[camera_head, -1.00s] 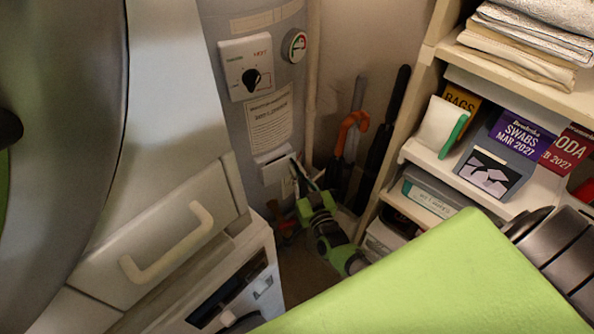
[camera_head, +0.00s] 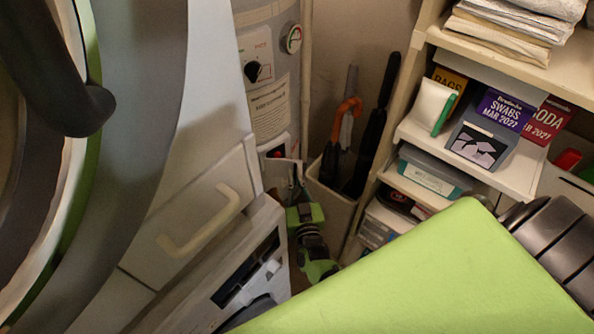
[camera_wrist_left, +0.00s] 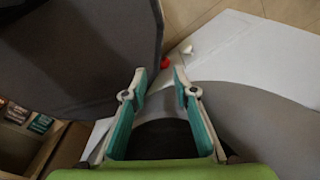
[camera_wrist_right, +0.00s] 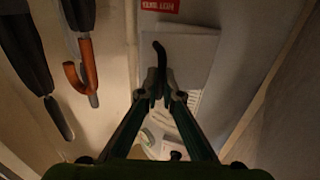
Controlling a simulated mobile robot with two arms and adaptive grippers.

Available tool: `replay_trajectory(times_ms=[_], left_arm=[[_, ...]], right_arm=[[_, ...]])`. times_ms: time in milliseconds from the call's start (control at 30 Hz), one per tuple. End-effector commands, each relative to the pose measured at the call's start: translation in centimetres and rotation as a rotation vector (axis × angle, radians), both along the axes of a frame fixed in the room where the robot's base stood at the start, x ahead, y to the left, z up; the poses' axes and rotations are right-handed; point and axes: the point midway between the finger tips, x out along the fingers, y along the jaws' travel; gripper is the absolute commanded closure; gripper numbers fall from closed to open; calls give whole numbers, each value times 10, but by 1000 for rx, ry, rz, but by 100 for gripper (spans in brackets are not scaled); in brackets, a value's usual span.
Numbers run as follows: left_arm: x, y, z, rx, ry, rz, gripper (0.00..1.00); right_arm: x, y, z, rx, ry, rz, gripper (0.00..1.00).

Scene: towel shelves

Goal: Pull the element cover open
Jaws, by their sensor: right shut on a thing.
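The element cover (camera_head: 282,170) is a small pale panel low on the white water heater (camera_head: 270,112). It hangs tilted outward, with a dark opening and a red part (camera_head: 276,151) showing above it. My right gripper (camera_head: 297,187) is at the cover's right side. In the right wrist view the right gripper (camera_wrist_right: 159,88) is shut on a dark curved handle (camera_wrist_right: 160,55) in front of the pale cover (camera_wrist_right: 190,48). The finger contact is partly hidden in the head view. My left gripper (camera_wrist_left: 160,78) is open and empty in the left wrist view.
A bin with umbrellas (camera_head: 335,200) stands close right of my right gripper. Shelves (camera_head: 520,165) with boxes and towels stand farther right. A drawer with a pale handle (camera_head: 200,220) and a large round door (camera_head: 90,160) fill the left. The gap around my right arm is narrow.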

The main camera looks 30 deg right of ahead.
Motion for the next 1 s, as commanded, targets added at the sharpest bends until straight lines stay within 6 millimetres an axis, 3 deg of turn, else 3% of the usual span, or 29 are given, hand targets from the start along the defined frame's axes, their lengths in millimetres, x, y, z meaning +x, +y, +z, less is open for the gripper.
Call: replay_trajectory(times_ms=[133, 933, 967, 1000], left_arm=[[1, -11, 2, -13, -1, 0, 74], [2, -1, 3, -2, -4, -2, 74], [2, -1, 3, -2, -4, -2, 74], [2, -1, 3, -1, -4, -2, 74]], right_arm=[[-6, 9, -1, -1, 4, 1, 100], [-11, 19, -2, -3, 5, 2, 100], [-11, 19, -2, -3, 5, 2, 88], [-11, 19, -2, -3, 5, 2, 88]])
